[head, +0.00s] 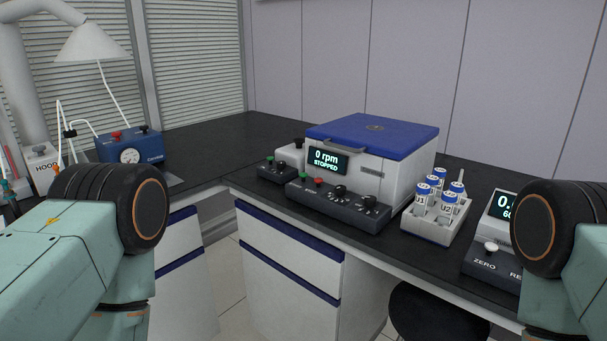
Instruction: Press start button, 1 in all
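A centrifuge with a blue lid (372,133) and white body stands on the black bench. Its screen (327,160) reads "0 rpm STOPPED". The dark control panel (338,203) along its front carries a green button (304,176), a red button (318,182) and black knobs; the button labels are too small to read. The lid looks closed. My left arm comes in at the left and my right arm at the right edge, both well apart from the panel. Neither gripper shows.
A smaller control box (277,171) with small buttons sits left of the centrifuge. A rack (428,227) with several blue-capped tubes stands at its right, then a balance (490,253). A blue gauge unit (131,146) is at the left. A dark stool (434,312) stands below the bench.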

